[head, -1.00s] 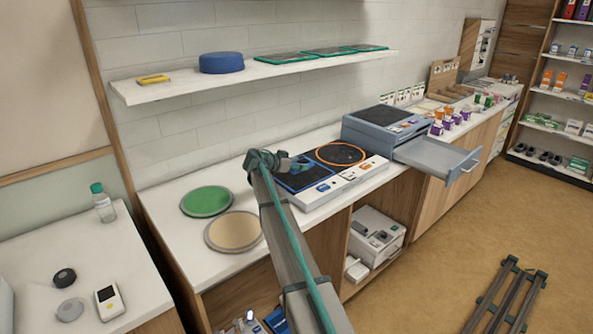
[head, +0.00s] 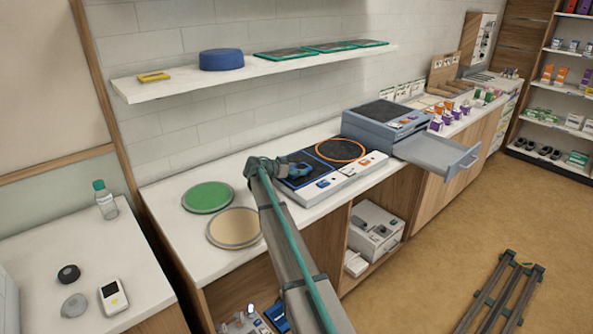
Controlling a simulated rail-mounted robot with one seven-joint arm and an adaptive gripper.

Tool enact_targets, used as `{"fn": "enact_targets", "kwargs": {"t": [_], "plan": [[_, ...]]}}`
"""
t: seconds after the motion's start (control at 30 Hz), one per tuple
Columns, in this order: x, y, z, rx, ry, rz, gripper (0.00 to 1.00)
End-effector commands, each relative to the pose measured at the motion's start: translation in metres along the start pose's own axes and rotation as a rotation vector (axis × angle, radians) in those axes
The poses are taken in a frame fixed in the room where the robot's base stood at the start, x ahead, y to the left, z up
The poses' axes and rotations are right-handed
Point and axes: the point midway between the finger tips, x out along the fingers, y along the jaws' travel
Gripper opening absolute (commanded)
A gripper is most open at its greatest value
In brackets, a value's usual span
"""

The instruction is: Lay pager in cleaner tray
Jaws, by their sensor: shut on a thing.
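My gripper (head: 298,169) is small in the head view, at the far end of my arm, over the dark square pad with a blue edge (head: 296,182). It is shut on a small dark-blue thing that I take for the pager; fingers and pager are hard to tell apart. Whether it touches the pad, I cannot tell. The cleaner is a blue-grey box (head: 372,133) on the counter to the right. Its grey tray (head: 438,152) is pulled out like a drawer, with a handle in front, and looks empty. The gripper is left of it.
An orange-ringed round pad (head: 341,151) lies between gripper and cleaner. Green (head: 208,197) and tan (head: 234,228) discs lie left on the counter. A wall shelf (head: 300,62) runs above. A white device (head: 113,297) lies on the left table. Small boxes (head: 446,117) stand behind the tray.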

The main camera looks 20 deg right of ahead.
Motion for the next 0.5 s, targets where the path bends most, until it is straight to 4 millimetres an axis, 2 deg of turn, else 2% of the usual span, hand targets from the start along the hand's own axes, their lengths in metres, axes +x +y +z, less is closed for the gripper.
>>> {"fn": "enact_targets", "kwargs": {"t": [0.03, 0.17, 0.5], "plan": [[0.0003, 0.0000, 0.0007, 0.000, 0.000, 0.000, 0.63], [0.0001, 0.0000, 0.0002, 0.000, 0.000, 0.000, 0.85], [-0.0002, 0.0000, -0.0005, 0.000, 0.000, 0.000, 0.85]]}}
